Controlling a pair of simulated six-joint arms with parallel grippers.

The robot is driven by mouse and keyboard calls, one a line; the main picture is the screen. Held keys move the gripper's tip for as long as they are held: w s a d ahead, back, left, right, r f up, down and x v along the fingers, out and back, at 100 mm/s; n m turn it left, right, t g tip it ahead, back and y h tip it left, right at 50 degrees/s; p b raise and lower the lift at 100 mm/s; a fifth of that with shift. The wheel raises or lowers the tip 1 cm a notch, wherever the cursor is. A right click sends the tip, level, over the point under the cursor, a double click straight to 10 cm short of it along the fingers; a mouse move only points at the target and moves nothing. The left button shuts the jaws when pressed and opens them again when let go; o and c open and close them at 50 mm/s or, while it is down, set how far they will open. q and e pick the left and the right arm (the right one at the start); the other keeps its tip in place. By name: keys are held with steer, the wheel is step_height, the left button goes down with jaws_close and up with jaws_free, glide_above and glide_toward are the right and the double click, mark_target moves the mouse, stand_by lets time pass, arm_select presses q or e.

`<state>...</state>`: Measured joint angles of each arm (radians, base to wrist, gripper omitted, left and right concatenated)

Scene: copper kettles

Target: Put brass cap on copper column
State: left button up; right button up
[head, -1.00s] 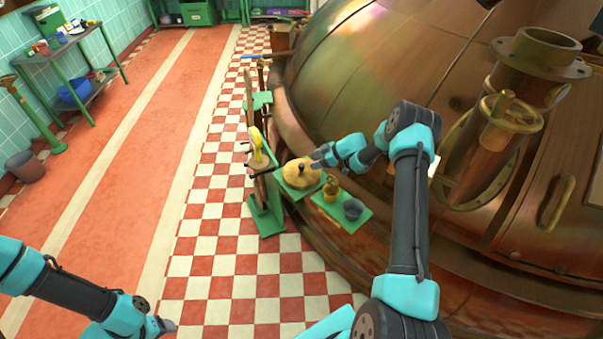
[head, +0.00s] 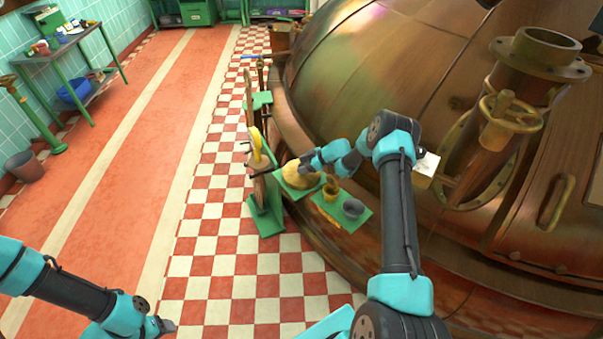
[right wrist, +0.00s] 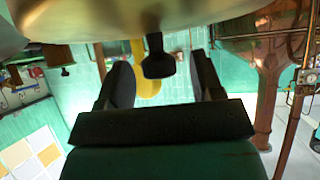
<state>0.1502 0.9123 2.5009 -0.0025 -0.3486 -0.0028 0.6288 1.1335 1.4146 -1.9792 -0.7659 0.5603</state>
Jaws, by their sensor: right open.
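The brass cap (head: 295,179) is a round, domed lid lying on a green shelf beside the big copper vessel. In the right wrist view the cap (right wrist: 130,18) fills the top edge, with its dark knob (right wrist: 158,58) between my two fingers. My right gripper (head: 306,162) is open at the knob, with gaps on both sides in the wrist view; it hides the knob in the head view. The copper column (head: 490,150) rises from the vessel at the right, its flanged top (head: 541,52) open. My left gripper (head: 165,325) is at the bottom left, far from both; its jaws are unclear.
A second green shelf (head: 356,221) beside the cap holds a small brass pot (head: 331,190) and a grey bowl (head: 353,208). A green stand (head: 266,215) with a yellow coil (head: 256,140) is just left.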

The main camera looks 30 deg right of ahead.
steer(key=shift+w+a+f, duration=0.25)
steer(key=shift+a, duration=0.1)
jaws_close()
stand_by(0.7)
